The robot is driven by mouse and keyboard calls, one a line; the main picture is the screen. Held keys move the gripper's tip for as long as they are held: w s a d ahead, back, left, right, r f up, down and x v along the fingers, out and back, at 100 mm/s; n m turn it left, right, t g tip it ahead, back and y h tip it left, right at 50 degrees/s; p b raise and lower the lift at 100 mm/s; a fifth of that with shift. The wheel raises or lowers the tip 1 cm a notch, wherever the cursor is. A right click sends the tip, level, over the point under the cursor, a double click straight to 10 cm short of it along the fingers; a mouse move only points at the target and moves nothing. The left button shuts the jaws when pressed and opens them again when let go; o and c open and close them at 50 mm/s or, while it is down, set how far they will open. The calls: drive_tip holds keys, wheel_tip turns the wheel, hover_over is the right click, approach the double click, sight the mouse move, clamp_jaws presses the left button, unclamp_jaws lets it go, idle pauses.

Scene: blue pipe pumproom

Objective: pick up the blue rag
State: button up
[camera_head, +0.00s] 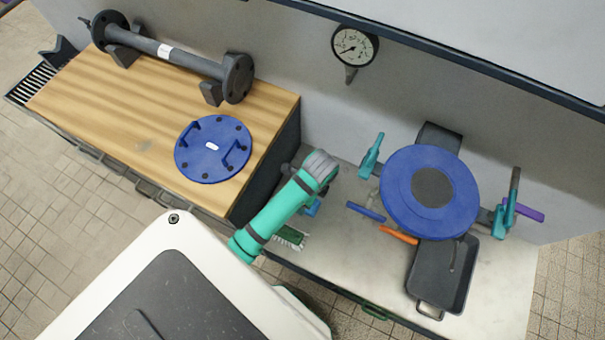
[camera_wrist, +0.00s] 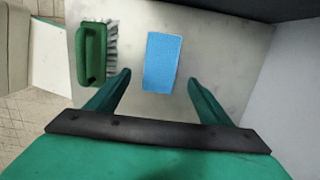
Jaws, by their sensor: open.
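The blue rag (camera_wrist: 163,60) is a flat light-blue rectangle on the pale worktop, in the upper middle of the wrist view. My gripper (camera_wrist: 160,78) is open. Its two green fingers stand apart, one to the left and one to the right of the rag's near end in that view. Nothing is held between them. I cannot tell how high the fingertips are above the worktop. In the head view a small piece of the blue rag (camera_head: 313,207) shows beside my teal arm, which hides the rest and the fingers.
A green brush (camera_wrist: 92,53) lies left of the rag in the wrist view. In the head view, a large blue round flange (camera_head: 462,195), a dark tray (camera_head: 425,275) and several tools stand to the right. A wooden bench (camera_head: 110,95) with a blue plate (camera_head: 200,165) is at left.

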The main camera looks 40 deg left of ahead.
drive_tip(key=shift+s+a+f, duration=0.1)
drive_tip(key=shift+a+f, duration=0.2)
drive_tip(key=shift+f, duration=0.7)
drive_tip(key=shift+a+f, duration=0.25)
drive_tip(key=shift+f, duration=0.7)
drive_tip(key=shift+s+a+f, duration=0.1)
drive_tip(key=shift+a+f, duration=0.2)
drive_tip(key=shift+f, duration=0.7)
drive_tip(key=c, duration=1.1)
